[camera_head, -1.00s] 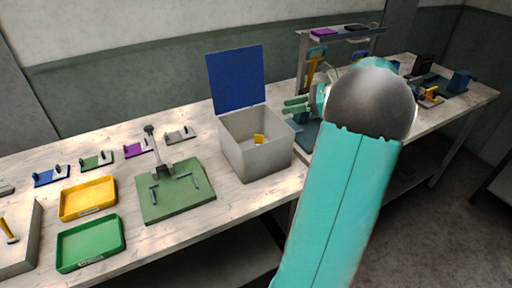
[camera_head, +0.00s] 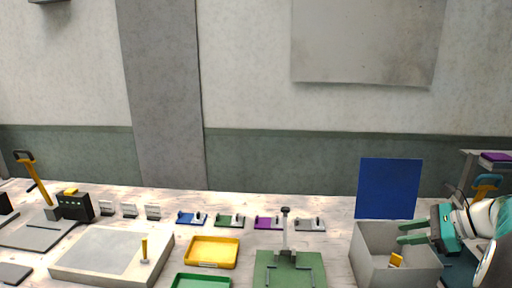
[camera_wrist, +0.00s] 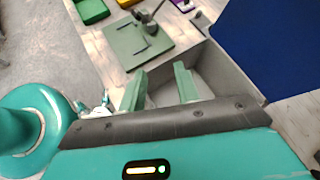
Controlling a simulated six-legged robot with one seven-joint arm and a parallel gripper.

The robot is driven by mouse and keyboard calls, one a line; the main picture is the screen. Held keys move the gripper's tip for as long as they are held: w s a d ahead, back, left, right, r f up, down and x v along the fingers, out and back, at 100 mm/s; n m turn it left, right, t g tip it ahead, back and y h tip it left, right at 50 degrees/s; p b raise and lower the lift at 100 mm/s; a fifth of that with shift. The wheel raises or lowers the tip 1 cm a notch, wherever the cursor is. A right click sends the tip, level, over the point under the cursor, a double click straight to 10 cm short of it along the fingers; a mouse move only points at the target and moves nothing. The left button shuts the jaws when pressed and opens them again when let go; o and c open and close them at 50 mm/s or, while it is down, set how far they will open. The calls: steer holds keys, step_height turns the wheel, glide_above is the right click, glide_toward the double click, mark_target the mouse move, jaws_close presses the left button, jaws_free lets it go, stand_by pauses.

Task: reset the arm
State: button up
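My gripper (camera_head: 412,233) is at the right of the head view, over the grey box (camera_head: 369,269) with the raised blue lid (camera_head: 389,188). Its two green fingers are apart, with nothing seen between them. In the wrist view my gripper (camera_wrist: 159,88) also shows spread fingers, with the grey box (camera_wrist: 232,68) beyond them and the blue lid (camera_wrist: 275,45) at the right. Part of my arm is cut off by the right edge of the head view.
A green fixture with a lever (camera_head: 290,270) stands left of the box. Yellow (camera_head: 212,252) and green (camera_head: 202,281) trays are further left. Several small coloured dies line the back, including a purple one (camera_head: 267,223). A shelf (camera_head: 482,158) stands at the far right.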

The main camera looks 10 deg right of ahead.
steer(key=s+a+n+g+h, duration=0.25)
steer(key=a+n+g, duration=0.25)
steer(key=a+n, duration=1.2)
steer(key=s+a+f+n+t+h, duration=0.1)
steer(key=s+a+n, duration=0.3)
steer(key=a, duration=0.4)
steer(key=s+a+f+n+t+h, duration=0.1)
steer(key=s+a+n+h, duration=0.2)
steer(key=a, duration=0.5)
steer(key=shift+s+a+f+n, duration=0.15)
steer(key=shift+s+f+n, duration=0.1)
steer(key=shift+s+n, duration=0.45)
steer(key=shift+h, duration=0.25)
